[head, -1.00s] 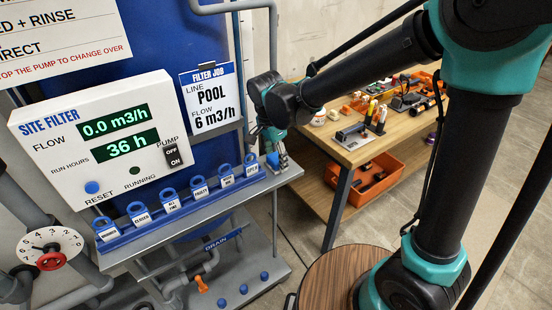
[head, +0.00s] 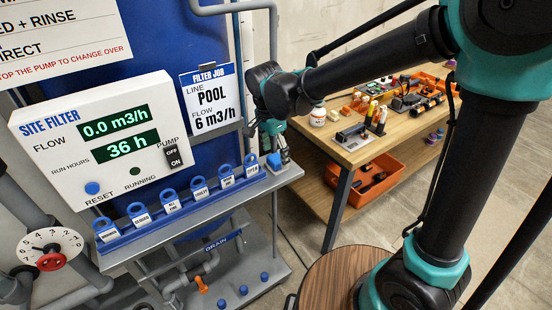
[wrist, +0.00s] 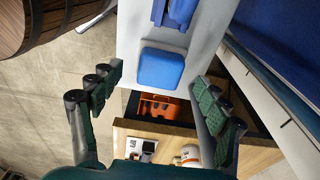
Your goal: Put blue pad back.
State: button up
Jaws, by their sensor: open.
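The blue pad (wrist: 161,69) is a rounded square block lying on the end of the grey shelf (wrist: 133,38). In the head view the pad (head: 273,161) sits just right of the row of blue tags. My gripper (head: 284,156) is beside the pad, at the shelf's right end. In the wrist view my gripper (wrist: 160,84) is open and empty, with one finger to each side of the pad's line and a gap on both sides. The fingers do not appear to touch the pad.
A blue rack of labelled ring tags (head: 170,206) runs along the shelf. The site filter panel (head: 100,140) stands behind it. A wooden workbench (head: 350,152) with tools and an orange bin (head: 378,190) are to the right. A round wooden top (head: 325,275) is in front.

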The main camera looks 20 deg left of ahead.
aim_at(272, 160)
notch_tip(272, 160, up, 9)
jog(key=shift+s+a, duration=0.35)
jog(key=shift+s, duration=0.05)
jog(key=w+d+f+n, duration=0.1)
jog(key=w+d+f, duration=0.1)
jog(key=d, duration=0.4)
jog(key=w+d+f+n, duration=0.1)
jog(key=w+d+f, duration=0.1)
jog(key=d, duration=0.4)
jog(key=s+d+f+n+t, duration=0.1)
jog(key=d+f, duration=0.3)
jog(key=d, duration=0.4)
jog(key=s+d+f+n+t, duration=0.1)
jog(key=s+d+f+n, duration=0.2)
jog(key=d, duration=0.6)
jog(key=s+d+f+n+t+y, duration=0.1)
jog(key=s+d+f+n, duration=0.1)
jog(key=d+f, duration=0.3)
jog(key=s+d, duration=0.1)
jog(key=d, duration=0.2)
jog(key=shift+s+d+f, duration=0.15)
jog(key=shift+d+f, duration=0.1)
jog(key=shift+d, duration=0.15)
